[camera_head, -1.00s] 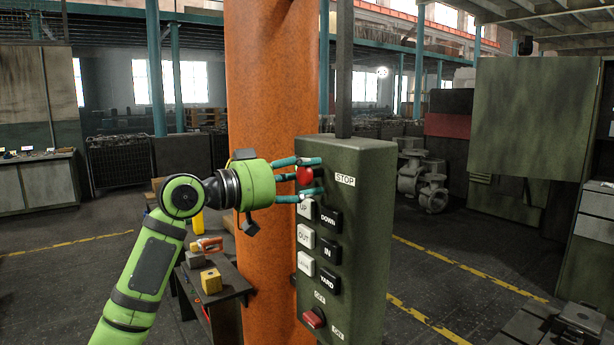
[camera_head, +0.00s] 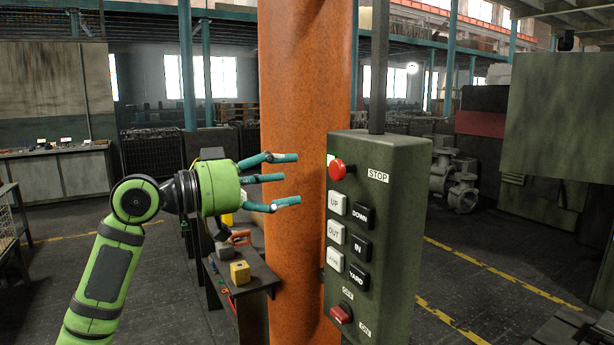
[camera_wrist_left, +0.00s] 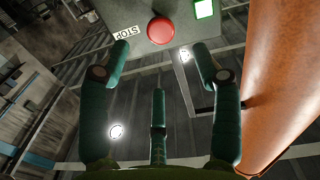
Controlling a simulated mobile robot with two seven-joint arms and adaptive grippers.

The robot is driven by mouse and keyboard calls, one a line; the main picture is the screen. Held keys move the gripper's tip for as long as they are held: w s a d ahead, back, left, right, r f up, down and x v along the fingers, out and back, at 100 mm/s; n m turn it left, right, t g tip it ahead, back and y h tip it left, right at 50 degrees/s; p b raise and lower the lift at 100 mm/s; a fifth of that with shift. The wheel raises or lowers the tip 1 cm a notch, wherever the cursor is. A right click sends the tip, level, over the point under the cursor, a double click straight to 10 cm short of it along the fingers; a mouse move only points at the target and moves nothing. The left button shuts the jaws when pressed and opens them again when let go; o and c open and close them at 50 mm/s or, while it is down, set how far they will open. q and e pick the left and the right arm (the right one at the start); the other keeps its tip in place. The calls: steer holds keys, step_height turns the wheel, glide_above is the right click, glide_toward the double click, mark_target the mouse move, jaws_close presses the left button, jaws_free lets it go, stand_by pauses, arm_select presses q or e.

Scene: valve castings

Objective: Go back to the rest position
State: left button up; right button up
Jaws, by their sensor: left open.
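My left gripper (camera_head: 284,180) is open and empty in the head view. Its teal fingers point right toward the green control box (camera_head: 385,250), with a gap between them and the box. The round red STOP button (camera_head: 341,169) is on the box's upper front, right of the fingertips. In the left wrist view the open fingers of the left gripper (camera_wrist_left: 164,70) reach up toward the red button (camera_wrist_left: 161,30), which lies beyond them. A lit green square (camera_wrist_left: 204,9) is beside the button. My right gripper is not in view.
An orange column (camera_head: 300,90) stands behind the fingers and left of the box. A dark bench (camera_head: 240,278) with a yellow block (camera_head: 240,272) is below the gripper. Valve castings (camera_head: 455,185) stand on the floor behind the box. Open floor lies at the left.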

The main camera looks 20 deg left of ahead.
arm_select(q)
steer(key=shift+s+a, duration=0.45)
steer(key=shift+s, duration=0.1)
